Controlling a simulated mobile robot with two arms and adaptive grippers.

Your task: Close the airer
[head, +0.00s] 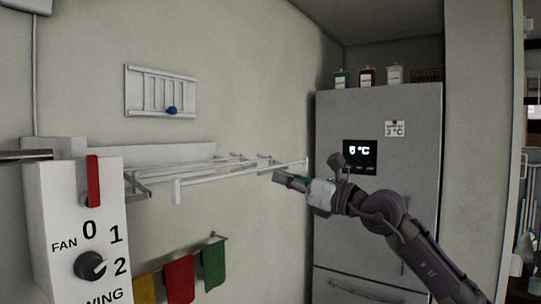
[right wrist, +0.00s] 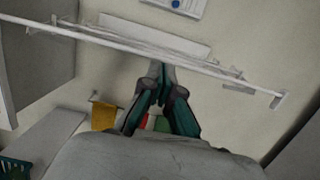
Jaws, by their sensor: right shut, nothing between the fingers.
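The white wall airer (head: 240,175) is pulled out from the wall, with its long front bar and thin rails standing off its flat back panel. In the right wrist view the airer's front bar (right wrist: 90,39) crosses the upper part slantwise. My right gripper (head: 276,176) is shut and empty close to the right part of the front bar. In the right wrist view its fingertips (right wrist: 160,68) are together beside the bar. I cannot tell if they touch it. My left gripper is not in view.
A grey fridge (head: 377,240) stands at the right, with jars on top. A control box (head: 60,210) with a knob and red lever is at the near left. Yellow, red and green towels (head: 179,279) hang below the airer. A small rack (head: 161,91) is above.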

